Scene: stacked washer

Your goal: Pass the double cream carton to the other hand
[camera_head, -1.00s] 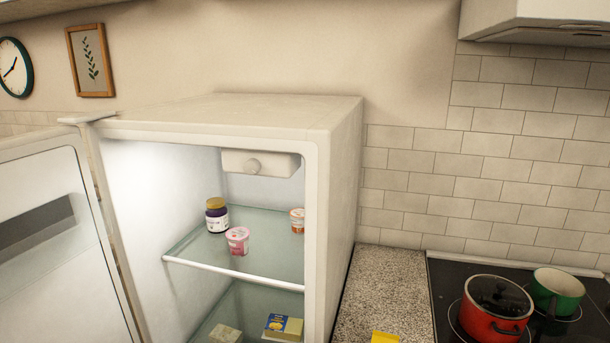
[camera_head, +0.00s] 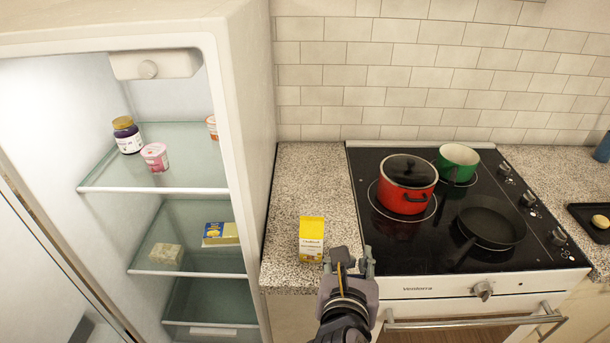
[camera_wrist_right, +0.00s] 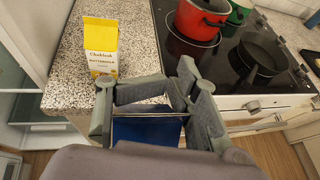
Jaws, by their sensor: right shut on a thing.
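My right gripper (camera_head: 347,262) is over the front edge of the counter, in front of a yellow carton. In the right wrist view, its fingers (camera_wrist_right: 150,105) are closed around a blue thing with a pale top edge (camera_wrist_right: 146,132), which I take to be the double cream carton. Most of it is hidden by the fingers and wrist, and no label shows. In the head view the held carton can hardly be made out. My left gripper is in neither view.
A yellow and white carton, seemingly labelled buttermilk (camera_head: 311,240), stands upright on the speckled counter (camera_head: 300,180). The hob holds a red pot (camera_head: 404,190), a green pot (camera_head: 458,160) and a black pan (camera_head: 490,225). The fridge (camera_head: 245,110) stands open at left, with food on its shelves.

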